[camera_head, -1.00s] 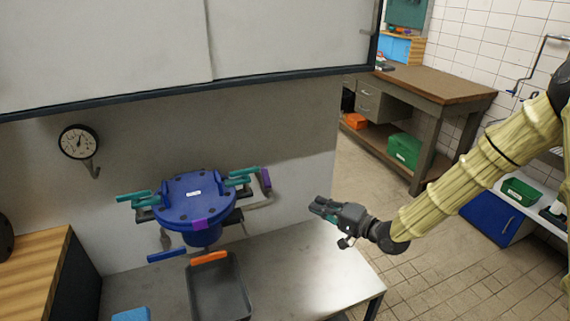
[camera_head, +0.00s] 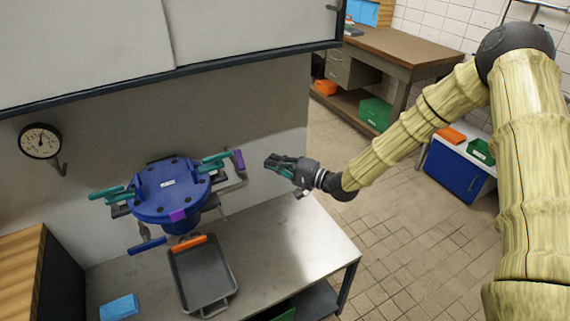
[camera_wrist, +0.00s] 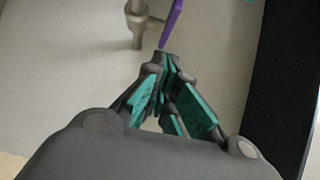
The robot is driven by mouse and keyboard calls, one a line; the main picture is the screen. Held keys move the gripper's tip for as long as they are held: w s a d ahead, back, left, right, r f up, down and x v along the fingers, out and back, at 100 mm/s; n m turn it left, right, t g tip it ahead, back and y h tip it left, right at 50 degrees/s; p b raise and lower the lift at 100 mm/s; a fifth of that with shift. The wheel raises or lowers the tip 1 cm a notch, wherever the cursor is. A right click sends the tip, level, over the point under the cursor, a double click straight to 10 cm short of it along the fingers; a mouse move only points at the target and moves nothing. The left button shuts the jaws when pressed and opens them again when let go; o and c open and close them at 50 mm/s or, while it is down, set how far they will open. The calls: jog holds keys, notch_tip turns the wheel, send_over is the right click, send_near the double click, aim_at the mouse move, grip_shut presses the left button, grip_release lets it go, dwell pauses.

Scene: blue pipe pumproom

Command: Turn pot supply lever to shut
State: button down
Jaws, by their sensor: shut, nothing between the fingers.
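A blue round pot (camera_head: 172,188) with a flat lid and a small white label stands at the wall above the metal bench. A purple lever (camera_head: 239,160) stands upright at its right, by a grey pipe. Other handles show around the pot: teal ones at left (camera_head: 107,192) and right (camera_head: 214,161), and a blue one (camera_head: 147,245) at the front. No readable label marks the pot supply lever. My gripper (camera_head: 270,161) is shut and empty, just right of the purple lever. In the wrist view the purple lever (camera_wrist: 174,20) is just beyond my fingertips (camera_wrist: 168,62); contact is unclear.
A light blue block (camera_head: 119,307) lies at left. A pressure gauge (camera_head: 40,141) is on the wall. The bench's right part is clear.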

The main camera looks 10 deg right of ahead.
aim_at(240, 163)
jog(key=shift+w+a+p, duration=0.2)
jog(key=shift+a+p, duration=0.65)
jog(key=shift+a, duration=1.7)
jog(key=shift+s+a, duration=0.1)
jog(key=shift+f+b, duration=0.1)
jog(key=shift+b, duration=0.25)
